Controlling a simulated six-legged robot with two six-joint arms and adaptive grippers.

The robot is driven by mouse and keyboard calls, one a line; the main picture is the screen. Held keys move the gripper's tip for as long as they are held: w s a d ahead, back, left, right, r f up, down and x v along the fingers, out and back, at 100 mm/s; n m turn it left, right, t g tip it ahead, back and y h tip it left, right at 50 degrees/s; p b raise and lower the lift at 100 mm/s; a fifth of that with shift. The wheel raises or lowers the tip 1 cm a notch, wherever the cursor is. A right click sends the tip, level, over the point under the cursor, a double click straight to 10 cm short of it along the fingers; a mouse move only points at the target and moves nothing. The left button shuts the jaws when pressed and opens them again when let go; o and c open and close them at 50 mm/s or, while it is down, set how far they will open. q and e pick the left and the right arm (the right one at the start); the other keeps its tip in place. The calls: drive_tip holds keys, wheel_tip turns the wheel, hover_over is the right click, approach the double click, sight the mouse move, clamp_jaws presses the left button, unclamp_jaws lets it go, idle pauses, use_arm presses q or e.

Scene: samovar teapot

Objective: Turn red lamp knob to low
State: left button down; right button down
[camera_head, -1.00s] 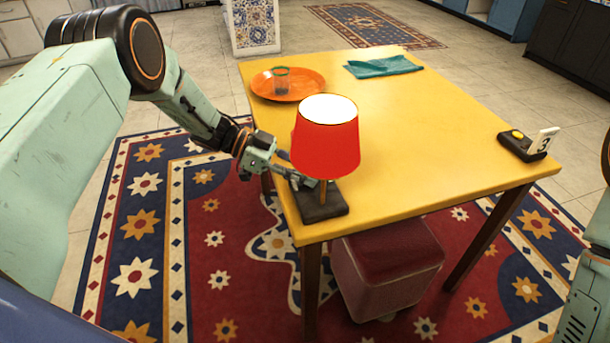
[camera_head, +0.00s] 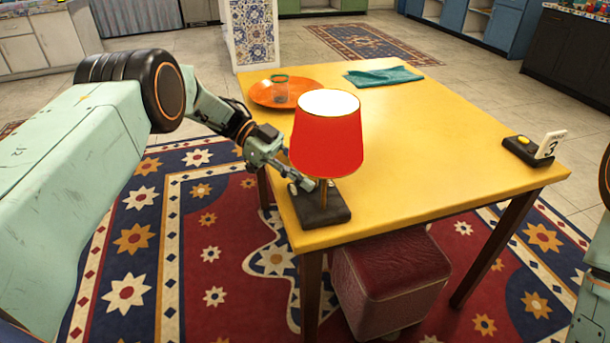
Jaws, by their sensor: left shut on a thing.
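The red lamp (camera_head: 327,138) stands on the near left corner of the yellow table. Its shade looks lit, with a pale bright top opening. Its dark square base (camera_head: 322,212) sits flat on the table. My left gripper (camera_head: 300,184) reaches in from the left, below the shade, with its fingertips at the left rear of the base. It is shut on the lamp's knob, which the fingers mostly hide, so its setting cannot be read. My right gripper is out of view; only part of my right arm shows at the right edge.
The yellow table (camera_head: 430,160) also holds an orange plate (camera_head: 262,98) with a glass (camera_head: 280,90), a teal cloth (camera_head: 384,76) and a dark button box (camera_head: 524,150) with a "3" card (camera_head: 551,145). A red stool (camera_head: 395,275) stands underneath. The table's middle is clear.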

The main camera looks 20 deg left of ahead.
use_arm(q)
drive_tip(key=shift+d, duration=0.1)
drive_tip(key=c, duration=1.4)
unclamp_jaws()
drive_tip(key=shift+v, duration=3.75)
drive_tip(key=shift+r, duration=0.1)
